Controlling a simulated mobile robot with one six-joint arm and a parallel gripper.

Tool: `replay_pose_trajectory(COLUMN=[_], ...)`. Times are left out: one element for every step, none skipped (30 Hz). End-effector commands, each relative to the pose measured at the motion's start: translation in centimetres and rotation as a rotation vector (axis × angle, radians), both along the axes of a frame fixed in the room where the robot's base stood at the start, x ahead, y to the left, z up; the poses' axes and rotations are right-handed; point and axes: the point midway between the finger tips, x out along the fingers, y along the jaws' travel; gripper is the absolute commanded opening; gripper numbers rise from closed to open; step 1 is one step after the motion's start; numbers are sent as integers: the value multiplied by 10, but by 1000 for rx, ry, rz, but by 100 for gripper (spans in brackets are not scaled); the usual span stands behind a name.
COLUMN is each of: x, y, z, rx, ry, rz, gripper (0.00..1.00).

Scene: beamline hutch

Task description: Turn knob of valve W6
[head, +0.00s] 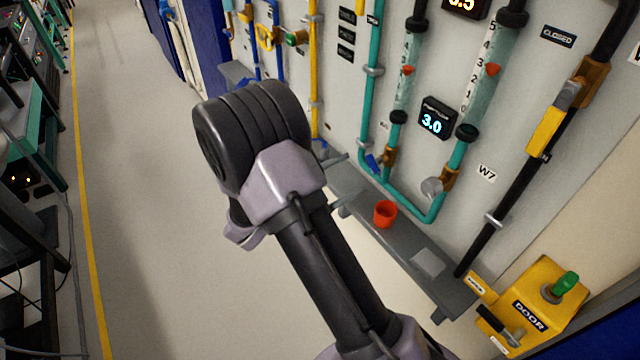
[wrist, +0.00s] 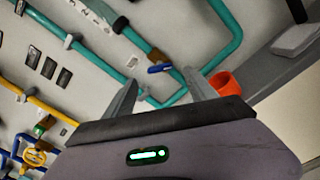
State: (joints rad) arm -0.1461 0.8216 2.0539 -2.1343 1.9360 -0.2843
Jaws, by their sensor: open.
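A brass valve with a blue handle (head: 372,163) sits at the foot of the left flow tube (head: 404,80) on the wall panel. The small label near it is too small to read, so I cannot confirm it is W6. In the wrist view the blue handle (wrist: 160,68) lies beyond my fingertips, between their lines, apart from them. My gripper (wrist: 158,80) is open and empty, facing the panel. In the head view my arm hides most of it. A neighbouring valve with a grey knob (head: 431,187) sits near the W7 label (head: 487,172).
A grey shelf (head: 400,238) runs below the pipes and carries an orange-red cup (head: 385,213), which is close to my right finger in the wrist view (wrist: 225,83). A yellow door box (head: 530,308) stands at lower right. The floor aisle to the left is clear.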

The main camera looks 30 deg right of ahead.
Motion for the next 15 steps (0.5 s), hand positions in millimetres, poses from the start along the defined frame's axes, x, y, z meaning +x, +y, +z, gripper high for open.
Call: replay_pose_trajectory(x=[0,-1,-2,-3,-3,-4,-5,-6,-6,-7,-7,-8,-8,-8,-8], y=[17,27,40,49,57,67,73,79,86,90,93,96,97,98,99], z=[3,3,3,3,3,3,2,2,2,1,1,1,1,0,0], rx=[0,0,0,0,0,0,1,0,0,0,0,0,0,1,1], ry=[1,0,1,1,-1,-1,0,1,0,0,0,0,0,0,0], rz=[7,6,7,6,5,5,4,4,2,2,0,0,0,1,1], gripper=[65,65,65,65,65,65,65,65,65,65,65,65,65,65,65])
